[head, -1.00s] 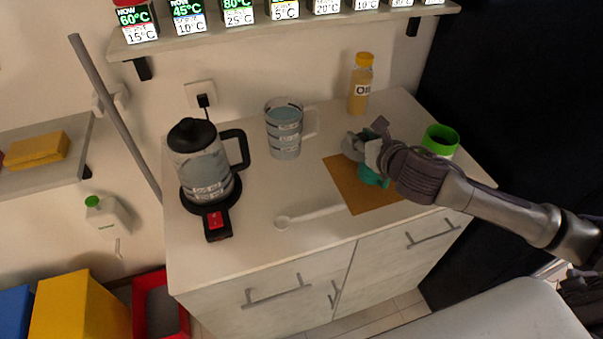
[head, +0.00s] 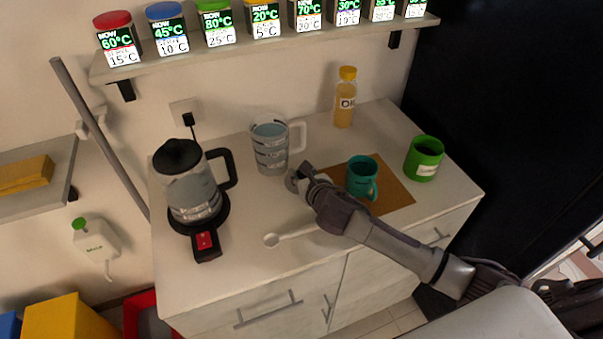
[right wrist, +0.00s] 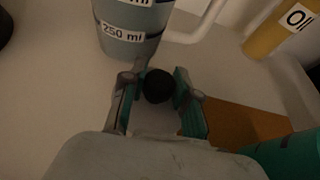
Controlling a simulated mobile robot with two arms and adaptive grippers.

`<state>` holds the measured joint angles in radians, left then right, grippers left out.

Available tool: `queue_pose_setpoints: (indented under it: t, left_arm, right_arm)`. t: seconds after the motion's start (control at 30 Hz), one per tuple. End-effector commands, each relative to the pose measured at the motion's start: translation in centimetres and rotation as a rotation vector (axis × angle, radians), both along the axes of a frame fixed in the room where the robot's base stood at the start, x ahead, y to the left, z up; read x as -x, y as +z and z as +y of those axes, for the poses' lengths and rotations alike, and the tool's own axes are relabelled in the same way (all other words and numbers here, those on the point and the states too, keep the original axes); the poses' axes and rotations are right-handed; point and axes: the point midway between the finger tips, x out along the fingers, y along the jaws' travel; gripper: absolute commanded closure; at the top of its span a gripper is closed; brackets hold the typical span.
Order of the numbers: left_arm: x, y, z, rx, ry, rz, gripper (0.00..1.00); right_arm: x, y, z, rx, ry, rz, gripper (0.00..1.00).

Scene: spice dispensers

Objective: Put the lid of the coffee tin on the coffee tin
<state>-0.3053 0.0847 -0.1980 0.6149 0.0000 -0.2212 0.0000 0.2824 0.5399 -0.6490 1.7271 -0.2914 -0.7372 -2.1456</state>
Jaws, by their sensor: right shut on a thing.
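The green tin (head: 424,158), likely the coffee tin, stands open at the right of the counter with a white label I cannot read. My right gripper (head: 300,180) is low over the counter, left of the teal mug and just in front of the measuring jug. In the right wrist view my right gripper (right wrist: 160,90) is shut on a small black round thing (right wrist: 158,86) between its teal pads. I cannot tell whether this is a knob of the lid. No separate lid of the tin is visible. My left gripper is not in view.
The teal mug (head: 362,177) stands on a brown mat (head: 397,191). The measuring jug (head: 270,149), oil bottle (head: 345,98) and kettle (head: 187,184) stand around. A shelf (head: 270,47) with several dispensers hangs above.

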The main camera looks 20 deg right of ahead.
Motion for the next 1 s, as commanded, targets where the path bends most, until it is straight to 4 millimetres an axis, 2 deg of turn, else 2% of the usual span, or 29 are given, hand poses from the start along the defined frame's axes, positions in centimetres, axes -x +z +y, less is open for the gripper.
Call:
queue_pose_setpoints:
  t: [0.33,0.37,0.5,0.83,1.0]
  left_arm:
    - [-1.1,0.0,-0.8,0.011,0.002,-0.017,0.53]
    - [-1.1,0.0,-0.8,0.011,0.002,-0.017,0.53]
    - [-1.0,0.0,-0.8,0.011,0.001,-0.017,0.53]
    - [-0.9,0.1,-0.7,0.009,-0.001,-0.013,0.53]
    - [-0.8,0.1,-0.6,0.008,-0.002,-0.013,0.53]
  right_arm:
    - [0.0,-0.3,-0.1,0.000,-0.001,-0.001,1.00]
    - [0.0,-0.3,-0.1,-0.001,-0.001,-0.001,0.67]
    - [0.0,-0.3,-0.1,-0.001,-0.001,-0.001,0.45]
    - [0.0,0.1,-0.1,-0.001,0.000,-0.002,0.45]
    - [1.9,0.7,-0.2,0.001,0.001,-0.001,0.45]
